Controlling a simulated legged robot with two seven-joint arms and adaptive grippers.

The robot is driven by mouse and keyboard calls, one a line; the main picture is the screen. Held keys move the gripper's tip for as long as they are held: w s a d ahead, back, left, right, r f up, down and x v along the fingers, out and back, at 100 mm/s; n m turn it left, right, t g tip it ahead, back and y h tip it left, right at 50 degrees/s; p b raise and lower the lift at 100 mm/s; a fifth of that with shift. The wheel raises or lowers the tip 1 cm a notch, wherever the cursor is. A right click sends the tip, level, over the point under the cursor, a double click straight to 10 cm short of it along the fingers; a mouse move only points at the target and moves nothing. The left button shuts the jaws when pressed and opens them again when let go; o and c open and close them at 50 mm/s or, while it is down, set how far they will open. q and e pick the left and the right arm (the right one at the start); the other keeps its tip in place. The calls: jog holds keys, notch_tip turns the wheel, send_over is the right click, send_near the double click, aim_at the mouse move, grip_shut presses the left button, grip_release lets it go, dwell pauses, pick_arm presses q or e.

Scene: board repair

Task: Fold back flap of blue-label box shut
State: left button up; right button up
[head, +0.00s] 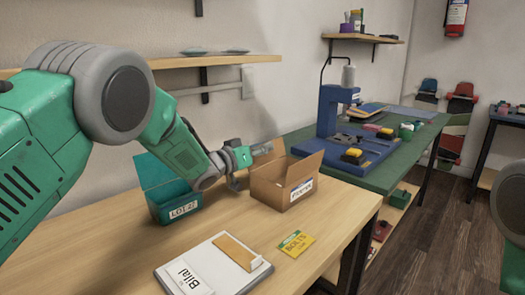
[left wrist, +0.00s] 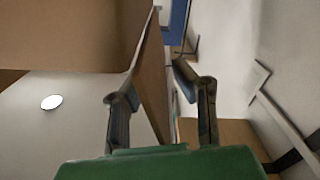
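The cardboard box (head: 276,194) with a blue-lettered white label (head: 302,190) stands on the wooden table, open at the top. Its right flap (head: 307,166) and its back flap (head: 270,158) stand up. My left gripper (head: 258,152) is at the box's back left, close to the back flap. In the left wrist view its two fingers (left wrist: 162,95) are spread apart. A thin cardboard panel (left wrist: 152,75) runs into the gap between them, nearer the left finger. I cannot tell whether it touches. My right gripper is out of view.
A teal box (head: 178,203) marked LOT stands left of the cardboard box, under my left arm. A white clipboard (head: 205,270) and a yellow card (head: 296,243) lie in front. A shelf (head: 215,60) is on the wall behind. A green bench (head: 400,150) stands at right.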

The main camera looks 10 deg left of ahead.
pick_arm(q)
jog(key=shift+a, duration=0.45)
grip_shut()
jog(key=shift+s+d+m, duration=0.15)
jog(key=shift+d+m, duration=0.3)
jog(key=shift+m, duration=0.05)
jog(key=shift+s+d+r+m+p, duration=0.1)
jog(key=shift+s+d+m+p, duration=0.2)
jog(key=shift+m+p, duration=0.5)
jog(key=shift+s+d+m, duration=0.25)
jog(key=shift+d+m, duration=0.15)
jog(key=shift+m, duration=0.7)
jog(key=shift+s+d+m, duration=0.2)
jog(key=shift+d+m, duration=0.15)
jog(key=shift+m, duration=0.75)
jog(key=shift+f, duration=0.2)
grip_release()
